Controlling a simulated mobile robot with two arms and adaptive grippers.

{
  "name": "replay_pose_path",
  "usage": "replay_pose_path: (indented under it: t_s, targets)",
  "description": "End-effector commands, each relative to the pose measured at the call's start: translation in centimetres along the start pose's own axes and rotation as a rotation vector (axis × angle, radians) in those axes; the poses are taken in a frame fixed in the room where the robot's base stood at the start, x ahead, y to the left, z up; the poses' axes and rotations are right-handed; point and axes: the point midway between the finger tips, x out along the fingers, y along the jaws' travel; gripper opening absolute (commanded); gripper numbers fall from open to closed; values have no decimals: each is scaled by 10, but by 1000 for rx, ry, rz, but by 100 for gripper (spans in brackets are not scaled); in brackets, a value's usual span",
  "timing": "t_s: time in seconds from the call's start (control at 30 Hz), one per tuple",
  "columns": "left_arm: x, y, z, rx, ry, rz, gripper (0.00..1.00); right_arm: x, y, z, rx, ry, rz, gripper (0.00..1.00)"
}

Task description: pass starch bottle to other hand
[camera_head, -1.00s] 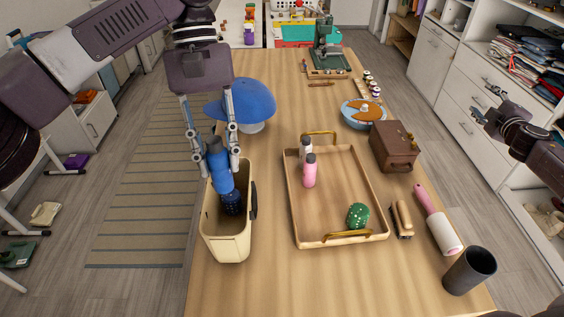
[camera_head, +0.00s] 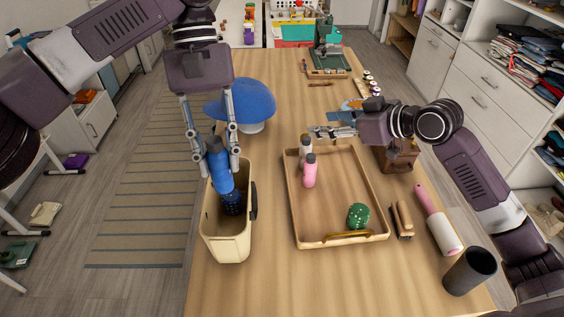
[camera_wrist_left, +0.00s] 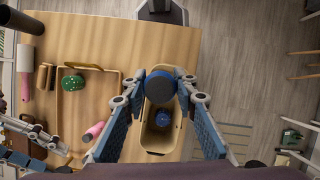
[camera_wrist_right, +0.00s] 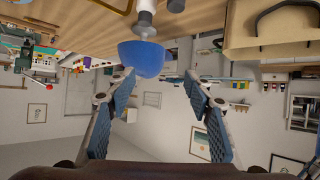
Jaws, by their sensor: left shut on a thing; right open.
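The starch bottle (camera_head: 219,170) is blue with a dark blue cap. My left gripper (camera_head: 212,165) is shut on it and holds it upright, slightly tilted, above the cream bin (camera_head: 226,247). In the left wrist view the bottle (camera_wrist_left: 160,88) sits between the left fingers, seen from its end. My right gripper (camera_head: 318,131) is open and empty above the far end of the wooden tray, pointing left toward the bottle and well apart from it. In the right wrist view its fingers (camera_wrist_right: 158,95) are spread with nothing between them.
A dark blue ball-like item (camera_head: 232,203) lies in the bin. A blue cap (camera_head: 248,101) stands behind the bottle. The wooden tray (camera_head: 334,200) holds pink and white bottles and a green dice-like object. A brown box (camera_head: 399,157) is below the right arm.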

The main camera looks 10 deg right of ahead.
Motion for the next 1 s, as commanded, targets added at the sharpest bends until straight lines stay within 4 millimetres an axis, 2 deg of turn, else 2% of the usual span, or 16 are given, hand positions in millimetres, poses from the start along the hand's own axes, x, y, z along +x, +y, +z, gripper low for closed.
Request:
replay_pose_path:
  t_s: [0.03, 0.2, 0.3, 0.4, 0.5, 0.67, 0.87, 1.0]
  targets:
    - [0, 0, 0, 0, 0, 0, 0, -4, -29, -10, -11, 16, -72, 48]
    - [0, 0, 0, 0, 0, 0, 0, -32, -120, -33, -80, 57, -313, 48]
    - [0, 0, 0, 0, 0, 0, 0, -53, -163, -40, -129, 79, -433, 48]
    - [0, 0, 0, 0, 0, 0, 0, -71, -195, -44, -176, 98, -523, 48]
    - [0, 0, 0, 0, 0, 0, 0, -85, -215, -45, -210, 110, -582, 48]
    - [0, 0, 0, 0, 0, 0, 0, -91, -230, -45, -232, 118, -622, 48]
    - [0, 0, 0, 0, 0, 0, 0, -71, -246, -46, -233, 120, -625, 48]
    - [0, 0, 0, 0, 0, 0, 0, -48, -262, -48, -230, 120, -626, 48]
